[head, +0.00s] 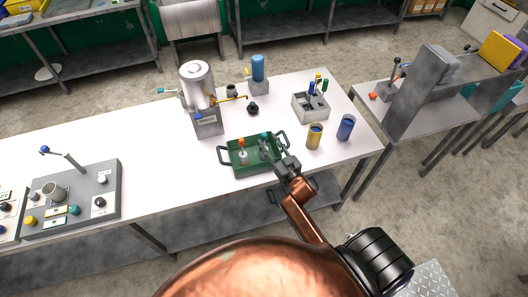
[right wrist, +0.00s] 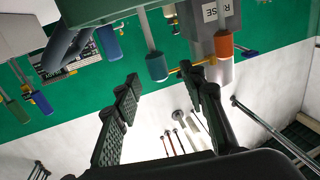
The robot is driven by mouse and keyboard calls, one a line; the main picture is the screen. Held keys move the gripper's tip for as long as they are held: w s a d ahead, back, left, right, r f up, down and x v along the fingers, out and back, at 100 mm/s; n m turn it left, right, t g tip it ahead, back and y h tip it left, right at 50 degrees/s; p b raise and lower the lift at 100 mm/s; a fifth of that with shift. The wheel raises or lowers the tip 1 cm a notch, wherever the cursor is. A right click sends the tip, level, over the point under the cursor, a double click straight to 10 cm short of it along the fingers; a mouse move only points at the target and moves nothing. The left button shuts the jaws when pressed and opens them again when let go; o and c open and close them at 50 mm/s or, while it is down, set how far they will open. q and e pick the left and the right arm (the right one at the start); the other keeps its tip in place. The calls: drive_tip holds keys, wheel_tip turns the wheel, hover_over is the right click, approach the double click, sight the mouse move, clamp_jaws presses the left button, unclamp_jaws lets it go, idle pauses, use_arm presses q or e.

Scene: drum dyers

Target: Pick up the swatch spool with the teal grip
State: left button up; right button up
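The green tray (head: 240,170) stands near the front edge of the white table. In it, a spool with an orange grip (head: 241,142) stands upright at the left. My right gripper (head: 265,149) is over the right part of the tray. The right wrist view is upside down: a spool with a blue to teal grip (right wrist: 157,66) stands just beyond my open, empty fingers (right wrist: 163,80), roughly in line with the gap. The orange grip (right wrist: 224,45) is beyond the other finger. I cannot tell the exact shade of the bluish grip. My left gripper is out of view.
Behind the tray stand a grey machine (head: 207,122) with a metal cylinder and a blue-topped dispenser (head: 258,70). A grey rack (head: 310,107) with coloured grips, a yellow cup (head: 314,137) and a blue cup (head: 346,127) are to the right.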

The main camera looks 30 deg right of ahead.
sight(266, 138)
drive_tip(key=w, duration=0.4)
drive_tip(key=shift+w+d, duration=0.1)
drive_tip(key=shift+w, duration=0.1)
clamp_jaws()
